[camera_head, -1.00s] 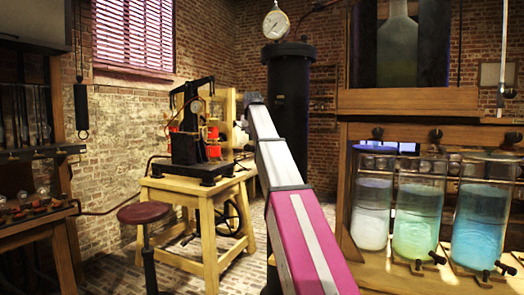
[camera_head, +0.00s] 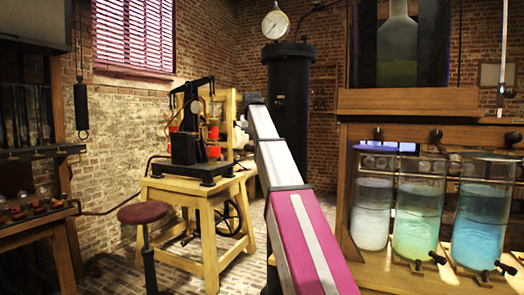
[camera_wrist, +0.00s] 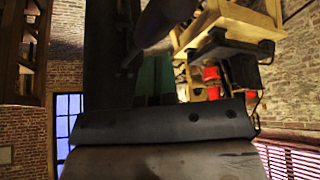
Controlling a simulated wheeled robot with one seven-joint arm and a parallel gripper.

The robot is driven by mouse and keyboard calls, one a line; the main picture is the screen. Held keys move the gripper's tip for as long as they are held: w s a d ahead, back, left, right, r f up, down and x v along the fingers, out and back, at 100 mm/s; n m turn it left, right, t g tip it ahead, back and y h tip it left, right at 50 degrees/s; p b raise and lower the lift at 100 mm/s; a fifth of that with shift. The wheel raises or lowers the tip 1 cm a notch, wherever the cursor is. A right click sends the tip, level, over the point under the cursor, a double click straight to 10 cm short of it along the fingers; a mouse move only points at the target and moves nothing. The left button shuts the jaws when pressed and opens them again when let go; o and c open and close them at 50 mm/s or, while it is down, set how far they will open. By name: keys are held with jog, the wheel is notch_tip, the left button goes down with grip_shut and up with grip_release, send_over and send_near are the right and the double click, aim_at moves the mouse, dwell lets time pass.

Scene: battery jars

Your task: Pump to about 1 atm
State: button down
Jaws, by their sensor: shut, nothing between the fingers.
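A round white pressure gauge (camera_head: 275,24) stands on top of a tall black cylinder (camera_head: 289,110) at the back middle of the head view; its reading is too small to tell. A black pump-like machine (camera_head: 190,130) with a lever and red parts sits on a wooden stand (camera_head: 207,195) left of my arm. It shows upside down in the wrist view (camera_wrist: 238,70). My gripper (camera_wrist: 135,60) shows dark and unclear in the wrist view, shut with nothing held. In the head view my arm hides its fingers and part of the cylinder.
Jars with white, green (camera_head: 417,220) and blue (camera_head: 482,220) liquid stand in a wooden rack at the right, under a shelf with a large bottle (camera_head: 397,45). A dark red stool (camera_head: 144,212) stands front left, near a workbench (camera_head: 30,225). Some brick floor is clear.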

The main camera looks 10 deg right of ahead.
dwell(0.3)
notch_tip(320, 180, down, 14)
notch_tip(320, 180, up, 14)
jog(key=shift+r, duration=0.1)
dwell(0.9)
dwell(0.3)
dwell(2.2)
dwell(2.5)
